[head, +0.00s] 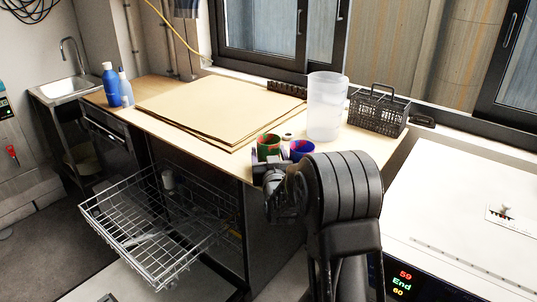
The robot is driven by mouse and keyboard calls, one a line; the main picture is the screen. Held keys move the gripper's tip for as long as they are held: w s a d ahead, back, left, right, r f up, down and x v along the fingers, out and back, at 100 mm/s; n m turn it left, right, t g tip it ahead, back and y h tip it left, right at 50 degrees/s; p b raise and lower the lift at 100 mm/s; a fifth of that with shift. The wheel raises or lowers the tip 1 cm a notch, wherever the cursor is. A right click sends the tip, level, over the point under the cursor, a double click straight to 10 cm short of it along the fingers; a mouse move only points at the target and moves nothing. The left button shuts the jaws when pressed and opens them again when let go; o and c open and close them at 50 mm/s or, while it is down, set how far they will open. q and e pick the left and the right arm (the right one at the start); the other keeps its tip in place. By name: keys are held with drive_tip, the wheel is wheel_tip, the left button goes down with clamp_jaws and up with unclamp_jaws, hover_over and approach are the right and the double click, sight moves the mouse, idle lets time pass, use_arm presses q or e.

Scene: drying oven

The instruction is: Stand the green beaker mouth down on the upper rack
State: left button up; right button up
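A green beaker (268,143) with reddish colour at its mouth stands on the wooden counter near its front edge, mouth seemingly up. Its lower part is hidden behind my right gripper (262,165). My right gripper is right at the beaker's near side; its fingers are small and dark, and I cannot tell whether they touch it. The upper rack (150,238) is a wire basket pulled out of the cabinet at the left, below counter height. My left gripper is not in view.
A blue beaker (301,149) with red inside stands just right of the green one. Behind are a translucent jug (326,108) and a black basket (376,110). Brown boards (215,105) cover the counter middle. Blue bottles (111,86) stand at the left; a white machine (470,220) is right.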

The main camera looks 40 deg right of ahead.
drive_tip(key=shift+c, duration=0.4)
drive_tip(key=c, duration=0.9)
